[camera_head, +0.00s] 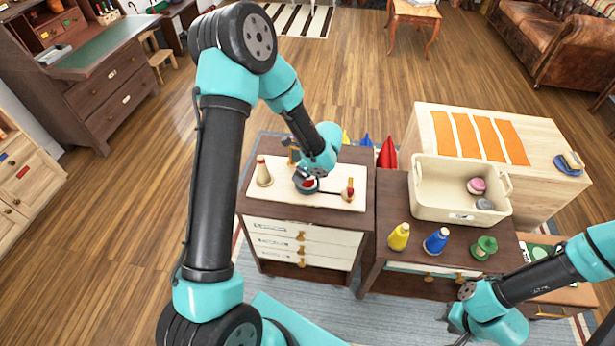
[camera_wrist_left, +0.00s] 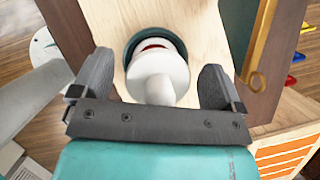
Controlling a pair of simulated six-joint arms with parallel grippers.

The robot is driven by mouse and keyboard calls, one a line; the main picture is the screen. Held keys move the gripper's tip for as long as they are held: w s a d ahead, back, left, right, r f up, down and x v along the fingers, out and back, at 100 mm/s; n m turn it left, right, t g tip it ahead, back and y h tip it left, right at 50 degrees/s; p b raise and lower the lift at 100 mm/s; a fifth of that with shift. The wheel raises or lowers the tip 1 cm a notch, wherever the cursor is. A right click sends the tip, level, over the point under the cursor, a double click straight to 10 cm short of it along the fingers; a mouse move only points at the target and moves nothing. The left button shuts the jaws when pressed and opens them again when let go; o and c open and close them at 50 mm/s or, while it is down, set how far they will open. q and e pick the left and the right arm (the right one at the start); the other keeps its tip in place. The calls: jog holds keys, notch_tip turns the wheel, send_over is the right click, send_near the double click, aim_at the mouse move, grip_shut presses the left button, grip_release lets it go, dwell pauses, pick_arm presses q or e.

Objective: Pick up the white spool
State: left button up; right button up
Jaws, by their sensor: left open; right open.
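The white spool (camera_head: 264,173), a pale upright cone with a brownish tip, stands on the left end of a light wooden board. My left gripper (camera_head: 305,181) is just right of it, open and low over the board, partly hidden by its own wrist. In the left wrist view, a white knobbed piece (camera_wrist_left: 160,74) with a dark ring and a red band at its base sits between the spread fingers; I see no grip on it. I cannot tell whether it is the spool. My right gripper (camera_head: 463,315) is open and empty at the lower right.
A small red-topped object (camera_head: 348,191) stands on the board's right end. Yellow (camera_head: 399,237) and blue (camera_head: 436,241) cones and a green piece (camera_head: 485,247) stand on the right cabinet, before a cream bin (camera_head: 432,199) holding round pieces.

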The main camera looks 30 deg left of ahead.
pick_arm(q)
jog(key=shift+f, duration=0.15)
dwell(0.3)
jog(key=c, duration=1)
